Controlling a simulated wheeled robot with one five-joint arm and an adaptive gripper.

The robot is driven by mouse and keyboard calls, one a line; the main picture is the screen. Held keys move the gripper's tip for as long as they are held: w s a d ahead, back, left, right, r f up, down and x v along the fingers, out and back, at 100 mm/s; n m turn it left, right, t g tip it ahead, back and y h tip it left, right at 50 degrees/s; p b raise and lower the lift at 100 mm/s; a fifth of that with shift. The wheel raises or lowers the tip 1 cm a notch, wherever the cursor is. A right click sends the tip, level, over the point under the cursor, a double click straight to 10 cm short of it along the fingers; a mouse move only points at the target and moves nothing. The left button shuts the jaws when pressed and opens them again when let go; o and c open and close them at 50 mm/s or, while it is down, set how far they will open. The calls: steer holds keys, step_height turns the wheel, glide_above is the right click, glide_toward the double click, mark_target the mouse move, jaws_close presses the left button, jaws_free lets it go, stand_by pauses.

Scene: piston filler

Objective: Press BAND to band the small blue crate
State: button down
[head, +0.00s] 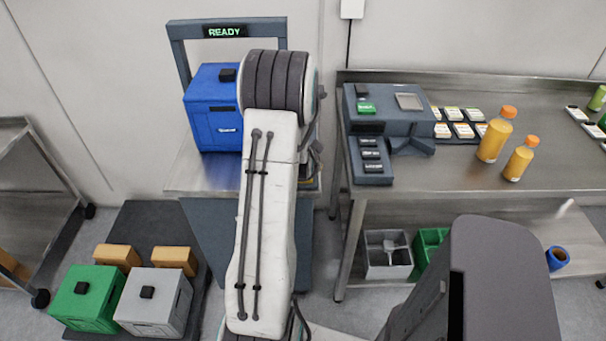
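The blue crate (212,125) stands upright on the bench of the banding machine, under its grey arch (178,52). A small black block (227,75) sits on its lid, and no band shows on its visible sides. The arch display (225,31) reads READY in green. My arm covers the crate's right side and part of the bench. No button marked BAND can be seen. My gripper's fingers are hidden behind my arm; dark parts show at the arm's right edge, but I cannot tell what they are.
A green crate (82,311) and a grey crate (145,313) stand on a dark platform at lower left, with cardboard boxes behind. At right, a steel table (455,175) holds a grey device (395,125), small packs and orange bottles (495,135). Bins sit on its lower shelf.

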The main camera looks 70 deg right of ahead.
steer(key=shift+f+b, duration=0.9)
steer(key=shift+b, duration=0.55)
stand_by(1.1)
steer(key=shift+r, duration=0.15)
stand_by(0.4)
steer(key=shift+r+p, duration=0.4)
steer(key=shift+r, duration=0.35)
steer(key=shift+r, duration=0.1)
steer(key=shift+r+p, duration=1.4)
steer(key=shift+r, duration=1.05)
